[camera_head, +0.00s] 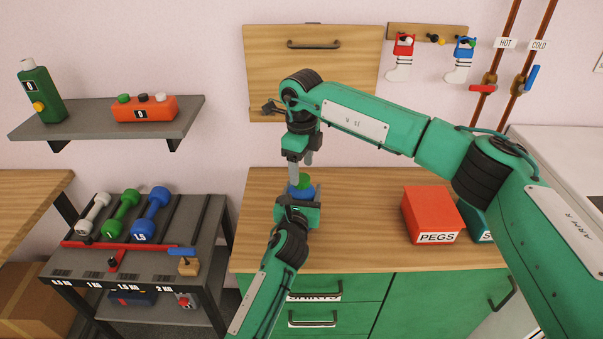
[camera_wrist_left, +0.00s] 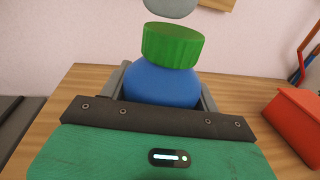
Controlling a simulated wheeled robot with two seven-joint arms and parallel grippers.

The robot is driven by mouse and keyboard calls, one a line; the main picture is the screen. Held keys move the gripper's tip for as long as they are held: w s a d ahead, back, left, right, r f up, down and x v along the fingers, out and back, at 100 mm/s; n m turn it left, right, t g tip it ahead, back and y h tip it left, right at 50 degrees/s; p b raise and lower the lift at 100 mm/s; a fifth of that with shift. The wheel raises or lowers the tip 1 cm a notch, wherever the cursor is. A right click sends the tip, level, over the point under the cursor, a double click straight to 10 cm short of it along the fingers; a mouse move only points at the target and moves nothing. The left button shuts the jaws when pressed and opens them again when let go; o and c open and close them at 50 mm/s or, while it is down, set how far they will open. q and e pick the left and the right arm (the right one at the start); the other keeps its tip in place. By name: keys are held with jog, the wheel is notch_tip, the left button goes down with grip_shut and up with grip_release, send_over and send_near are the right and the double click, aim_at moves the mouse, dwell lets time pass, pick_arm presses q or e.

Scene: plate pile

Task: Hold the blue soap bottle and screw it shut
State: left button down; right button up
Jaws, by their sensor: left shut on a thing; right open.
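The blue soap bottle (camera_head: 302,190) stands on the wooden counter, its lower part hidden by my left gripper. It fills the middle of the left wrist view (camera_wrist_left: 160,83). A green ribbed cap (camera_wrist_left: 173,46) sits on top of the bottle, looking slightly tilted in the left wrist view; I cannot tell how tightly it is seated. My left gripper (camera_head: 298,202) is shut on the bottle, with a finger on each side. My right gripper (camera_head: 301,158) is open and points down just above the cap. A grey rounded fingertip (camera_wrist_left: 170,7) shows over the cap, apart from it.
A red PEGS box (camera_head: 430,213) stands on the counter (camera_head: 360,240) to the right, with a dark green box (camera_head: 476,221) beside it. A dumbbell rack (camera_head: 130,260) is at the left. The counter between bottle and PEGS box is clear.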

notch_tip(320, 180, up, 9)
dwell(0.4)
pick_arm(q)
jog(key=shift+c, duration=1.3)
grip_release()
jog(key=s+a+b, duration=0.1)
jog(key=s+a, duration=0.1)
jog(key=s, duration=1.1)
jog(key=shift+s+a, duration=0.2)
jog(key=shift+s, duration=0.1)
pick_arm(e)
jog(key=shift+f, duration=0.65)
pick_arm(q)
jog(key=shift+f, duration=0.1)
pick_arm(e)
jog(key=shift+f, duration=0.1)
